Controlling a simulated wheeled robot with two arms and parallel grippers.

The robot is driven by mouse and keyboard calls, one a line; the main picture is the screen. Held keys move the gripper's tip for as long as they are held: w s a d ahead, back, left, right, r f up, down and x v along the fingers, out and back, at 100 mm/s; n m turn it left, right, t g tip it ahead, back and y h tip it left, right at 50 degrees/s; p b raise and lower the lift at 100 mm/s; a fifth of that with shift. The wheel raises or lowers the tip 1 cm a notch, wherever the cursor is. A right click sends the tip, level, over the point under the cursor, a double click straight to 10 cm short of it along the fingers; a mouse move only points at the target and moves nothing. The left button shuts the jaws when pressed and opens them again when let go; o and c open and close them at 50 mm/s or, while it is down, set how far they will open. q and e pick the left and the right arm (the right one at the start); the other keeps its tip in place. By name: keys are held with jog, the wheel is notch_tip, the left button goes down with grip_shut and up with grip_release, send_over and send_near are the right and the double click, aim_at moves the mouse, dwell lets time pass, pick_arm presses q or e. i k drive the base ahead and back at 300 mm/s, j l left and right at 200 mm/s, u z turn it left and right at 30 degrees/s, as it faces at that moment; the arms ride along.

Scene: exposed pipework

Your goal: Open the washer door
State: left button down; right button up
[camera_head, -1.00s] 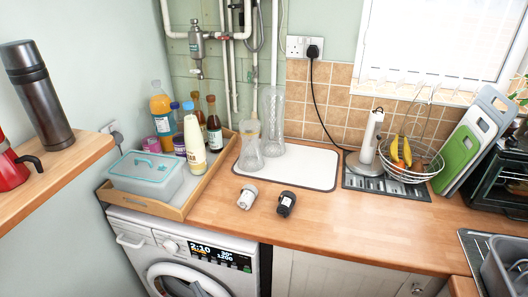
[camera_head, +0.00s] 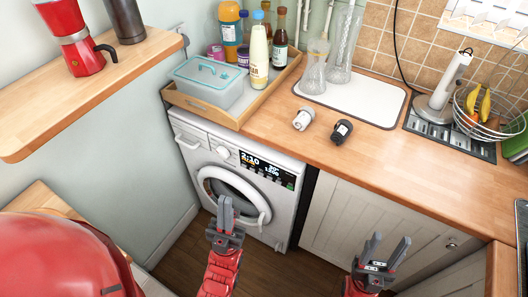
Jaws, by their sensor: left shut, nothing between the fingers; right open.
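The white washer (camera_head: 275,216) stands under the counter at centre left, with a lit display on its top panel. Its round door (camera_head: 206,187) looks shut, with a white handle (camera_head: 263,217) at the right of the ring. My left gripper (camera_head: 225,203) is shut and empty in front of the door's lower part, hiding some of it; I cannot tell whether it touches. My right gripper (camera_head: 389,240) is open and empty, further right, in front of the cabinet front.
A wooden counter (camera_head: 390,160) runs above the washer, with a tray (camera_head: 212,112) of bottles and two small jars. A white cabinet (camera_head: 360,215) stands right of the washer. A wooden shelf (camera_head: 110,95) juts out at left. Brown floor (camera_head: 185,255) shows below.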

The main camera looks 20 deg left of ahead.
aim_at(202, 177)
jog(key=u, duration=0.8)
